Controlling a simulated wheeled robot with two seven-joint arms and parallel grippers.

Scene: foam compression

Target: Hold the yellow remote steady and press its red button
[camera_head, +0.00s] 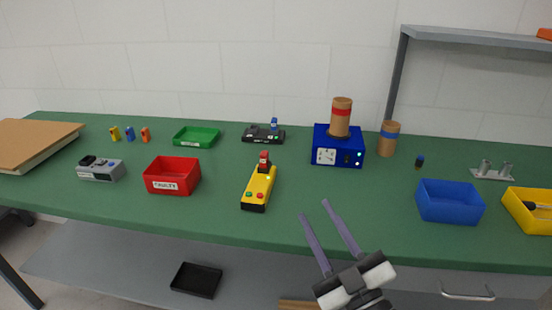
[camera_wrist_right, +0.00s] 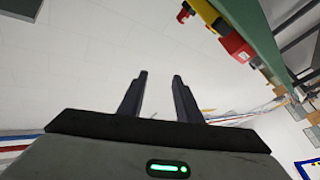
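The yellow remote (camera_head: 262,184) lies on the green table near its middle, long side pointing away from me. It has a dark near end, small green and red buttons (camera_head: 260,195) near that end, and a taller red and dark piece at its far end. A yellow and red object (camera_wrist_right: 207,12), seemingly the remote, shows at the top of the right wrist view. My right gripper (camera_head: 313,208) is in front of and right of the remote, apart from it. Its two fingers are spread and empty, as the right wrist view (camera_wrist_right: 160,75) also shows. My left gripper is out of view.
A red bin (camera_head: 172,188) marked FAULTY stands left of the remote, with a grey device (camera_head: 101,174) beyond it. A blue box (camera_head: 350,150) with a cylinder on top is behind right. A blue bin (camera_head: 450,213) stands at right. The table around the remote is clear.

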